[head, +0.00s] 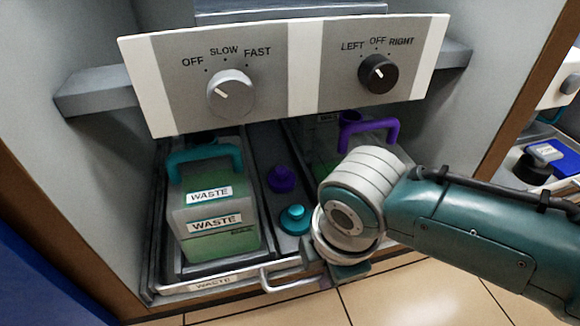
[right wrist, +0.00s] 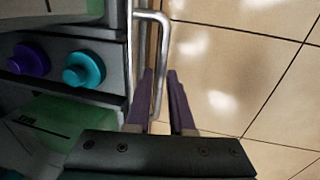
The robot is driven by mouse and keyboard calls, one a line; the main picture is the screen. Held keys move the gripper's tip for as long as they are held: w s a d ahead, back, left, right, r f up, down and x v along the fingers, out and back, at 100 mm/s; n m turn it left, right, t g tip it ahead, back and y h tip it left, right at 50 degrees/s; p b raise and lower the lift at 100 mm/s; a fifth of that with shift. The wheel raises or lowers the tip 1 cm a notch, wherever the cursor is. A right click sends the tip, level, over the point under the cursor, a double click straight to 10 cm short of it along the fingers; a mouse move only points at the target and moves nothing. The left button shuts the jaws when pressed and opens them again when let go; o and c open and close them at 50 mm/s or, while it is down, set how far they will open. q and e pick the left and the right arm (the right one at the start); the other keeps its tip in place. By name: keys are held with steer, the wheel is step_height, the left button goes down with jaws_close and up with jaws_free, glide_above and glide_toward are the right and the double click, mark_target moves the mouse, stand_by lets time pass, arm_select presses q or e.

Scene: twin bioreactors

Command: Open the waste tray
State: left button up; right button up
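The waste tray (head: 215,284) sits low in the cabinet, with a WASTE label on its front edge. Its metal bar handle (head: 277,284) sticks out at the front and also shows in the right wrist view (right wrist: 164,50). My right gripper (right wrist: 161,78) is at the tray's front, its two dark fingers apart. The handle bar runs down between the fingers, with a gap visible beside it; contact cannot be told. In the head view my right wrist hides the fingers and the handle's right end. My left gripper is not in view.
The tray holds a green-filled waste bottle (head: 215,215) with a teal handle, a purple cap (head: 281,179), a teal cap (head: 295,219) and a second bottle with a purple handle (head: 378,132). A knob panel (head: 300,75) hangs above. Tiled floor (head: 430,300) in front is clear.

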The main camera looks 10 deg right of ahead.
jaws_close()
stand_by(1.0)
